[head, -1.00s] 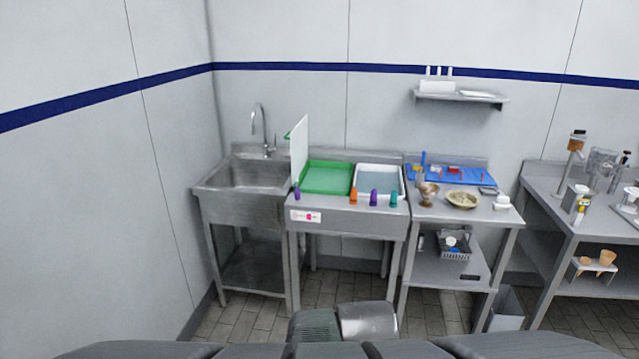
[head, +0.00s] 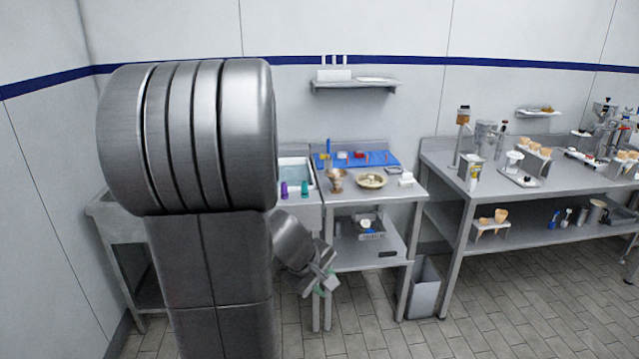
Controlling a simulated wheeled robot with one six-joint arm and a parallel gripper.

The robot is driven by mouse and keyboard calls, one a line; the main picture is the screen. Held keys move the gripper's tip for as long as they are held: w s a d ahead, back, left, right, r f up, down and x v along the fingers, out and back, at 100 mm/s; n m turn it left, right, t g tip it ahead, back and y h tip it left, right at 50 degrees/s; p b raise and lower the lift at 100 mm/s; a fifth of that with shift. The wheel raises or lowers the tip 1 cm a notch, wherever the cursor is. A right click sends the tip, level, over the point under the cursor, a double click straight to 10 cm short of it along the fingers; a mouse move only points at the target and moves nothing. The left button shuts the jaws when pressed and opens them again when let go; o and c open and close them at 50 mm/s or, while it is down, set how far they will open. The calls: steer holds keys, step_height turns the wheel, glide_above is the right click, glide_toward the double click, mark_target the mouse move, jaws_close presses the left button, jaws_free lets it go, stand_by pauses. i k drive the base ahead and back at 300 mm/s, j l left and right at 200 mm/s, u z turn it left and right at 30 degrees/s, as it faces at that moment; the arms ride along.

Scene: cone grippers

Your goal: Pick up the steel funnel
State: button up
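I cannot make out the steel funnel for certain. A small brownish, metallic goblet-shaped thing (head: 336,180) stands on the middle steel table, left of a shallow bowl, but it is too small to tell whether it is the funnel. My gripper (head: 325,283) hangs in front of that table, below its top and apart from everything on it. Its two green-tipped fingers look spread, with nothing between them.
The middle table (head: 415,190) holds a blue mat (head: 385,158) and a shallow bowl (head: 371,181). A grey bin (head: 424,285) stands on the floor to its right. A long steel table (head: 450,177) with cones and dispensers runs along the right. The tiled floor in front is clear.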

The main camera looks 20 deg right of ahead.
mark_target(337, 182)
steer(key=i+l, duration=0.3)
steer(key=i, duration=0.25)
steer(key=i+l, duration=0.3)
steer(key=i, duration=0.25)
steer(key=i+l+u, duration=0.1)
steer(key=i+l, duration=0.2)
steer(key=i, duration=0.25)
steer(key=i+l, duration=0.35)
steer(key=i, duration=0.15)
